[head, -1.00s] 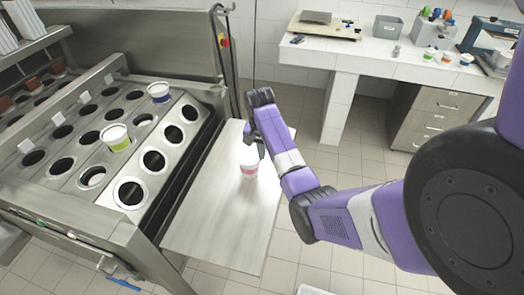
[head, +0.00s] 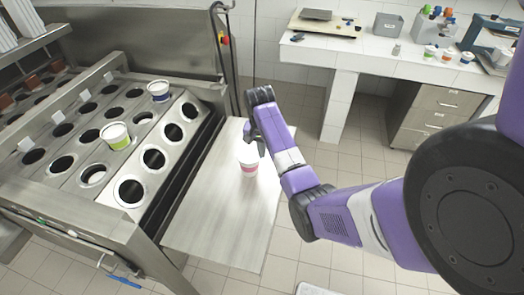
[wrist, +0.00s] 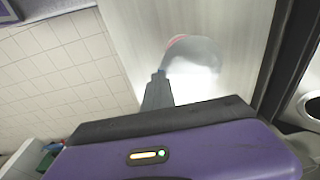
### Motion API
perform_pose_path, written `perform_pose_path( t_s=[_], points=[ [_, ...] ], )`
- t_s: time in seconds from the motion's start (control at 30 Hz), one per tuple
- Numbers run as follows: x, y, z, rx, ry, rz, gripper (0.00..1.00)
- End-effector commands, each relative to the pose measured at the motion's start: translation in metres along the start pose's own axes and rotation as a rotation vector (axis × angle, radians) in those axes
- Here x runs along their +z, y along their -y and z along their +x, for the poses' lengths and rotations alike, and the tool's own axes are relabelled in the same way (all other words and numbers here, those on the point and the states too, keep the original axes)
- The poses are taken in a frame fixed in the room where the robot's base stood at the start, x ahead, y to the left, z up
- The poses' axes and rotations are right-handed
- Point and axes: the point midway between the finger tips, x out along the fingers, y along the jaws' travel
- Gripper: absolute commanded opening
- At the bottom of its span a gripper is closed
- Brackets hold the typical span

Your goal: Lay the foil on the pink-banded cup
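The pink-banded cup (head: 249,169) stands upright on the steel side shelf (head: 215,225) in the head view. It has a white body with a pink band, and a pale top. My gripper (head: 256,142) is just above the cup, its dark fingers close to the rim and partly covering it. In the wrist view the cup (wrist: 192,52) is a blurred pale shape with a reddish edge, beside a dark finger. I cannot make out the foil as a separate thing, nor whether any lies on the cup. The finger gap is not clear.
A white bench (head: 390,65) with small cups and tools stands at back right. The shelf around the cup is clear.

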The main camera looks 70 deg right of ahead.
Motion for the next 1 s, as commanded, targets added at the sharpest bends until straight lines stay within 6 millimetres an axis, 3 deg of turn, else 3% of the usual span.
perform_pose_path(
  t_s=[0.67,0.8,1.0],
  points=[
    [0.0004,-0.0002,0.0017,0.001,0.001,0.0,0.0],
    [0.0004,-0.0002,0.0017,0.001,0.001,0.0,0.22],
    [0.0004,-0.0002,0.0016,0.001,0.0,0.0,0.24]
  ],
)
